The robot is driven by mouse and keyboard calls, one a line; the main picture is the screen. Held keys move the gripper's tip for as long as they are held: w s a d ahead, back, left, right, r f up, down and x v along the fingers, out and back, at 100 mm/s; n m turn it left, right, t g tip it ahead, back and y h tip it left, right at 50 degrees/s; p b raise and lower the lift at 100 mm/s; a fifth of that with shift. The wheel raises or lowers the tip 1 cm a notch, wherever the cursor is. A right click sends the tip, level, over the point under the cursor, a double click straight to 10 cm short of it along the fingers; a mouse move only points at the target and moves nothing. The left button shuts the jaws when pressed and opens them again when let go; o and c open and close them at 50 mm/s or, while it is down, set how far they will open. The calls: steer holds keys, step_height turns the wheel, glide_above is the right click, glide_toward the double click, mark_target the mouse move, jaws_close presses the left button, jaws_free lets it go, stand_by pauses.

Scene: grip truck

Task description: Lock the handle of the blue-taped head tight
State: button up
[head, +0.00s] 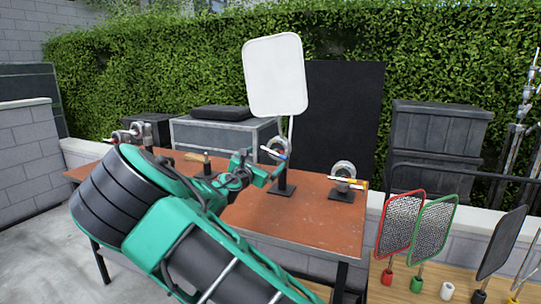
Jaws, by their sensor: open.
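A grey round grip head (276,148) stands on a post with a dark base plate (281,189) on the table. Its handle (273,153) sticks out at the front, with a small blue part at its right end. A white rounded panel (275,75) rises above this head on a thin rod. My gripper (270,172) is open just left of the post, below the handle. It looks apart from the handle, but its fingertips are small and partly hidden by my arm.
A second head (343,170) with a yellow-orange handle stands to the right on the orange-brown table (320,225). More metal heads (130,135) are at the far left. A wooden-handled tool (198,157) stands behind my arm. Framed nets (400,222) stand at right.

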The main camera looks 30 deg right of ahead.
mark_target(273, 153)
steer(key=x, duration=0.9)
steer(key=shift+w+d, duration=0.15)
steer(key=shift+w, duration=0.1)
steer(key=c, duration=0.9)
